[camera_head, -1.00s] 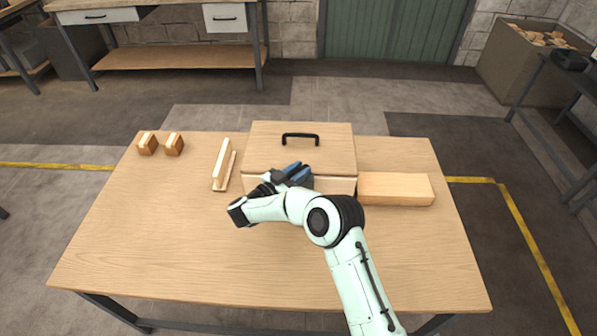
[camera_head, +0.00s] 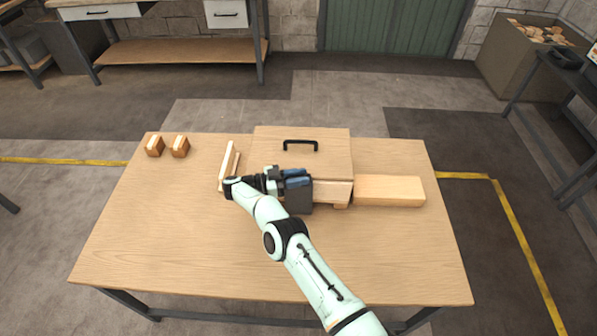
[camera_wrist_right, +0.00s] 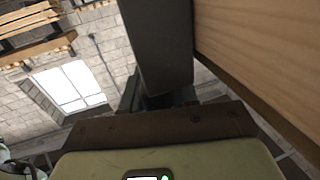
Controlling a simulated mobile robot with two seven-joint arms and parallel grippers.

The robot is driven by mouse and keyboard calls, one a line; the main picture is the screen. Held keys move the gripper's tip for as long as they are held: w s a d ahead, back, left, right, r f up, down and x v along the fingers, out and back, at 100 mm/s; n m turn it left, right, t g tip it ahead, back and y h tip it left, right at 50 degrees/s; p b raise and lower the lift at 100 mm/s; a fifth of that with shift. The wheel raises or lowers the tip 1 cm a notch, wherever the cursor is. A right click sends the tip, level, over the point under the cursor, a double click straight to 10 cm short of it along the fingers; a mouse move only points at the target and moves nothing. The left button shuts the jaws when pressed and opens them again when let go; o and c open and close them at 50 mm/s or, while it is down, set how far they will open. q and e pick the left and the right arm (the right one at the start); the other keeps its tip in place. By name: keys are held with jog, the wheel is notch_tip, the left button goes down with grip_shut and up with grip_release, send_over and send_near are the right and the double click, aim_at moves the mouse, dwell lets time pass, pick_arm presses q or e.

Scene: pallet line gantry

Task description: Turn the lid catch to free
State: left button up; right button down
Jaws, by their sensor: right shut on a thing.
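The wooden box with its lid (camera_head: 325,160) and black handle (camera_head: 300,146) stands at the back middle of the table. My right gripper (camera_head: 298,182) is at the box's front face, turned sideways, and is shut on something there. The lid catch itself is hidden behind the gripper in the head view. My left gripper is not in view.
A long wooden block (camera_head: 390,190) lies right of the box. A narrow wooden piece (camera_head: 227,163) lies to its left. The front of the table (camera_head: 180,255) is clear.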

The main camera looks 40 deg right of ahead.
dwell(0.5)
jog(key=c, duration=1)
grip_release()
jog(key=shift+o, duration=0.2)
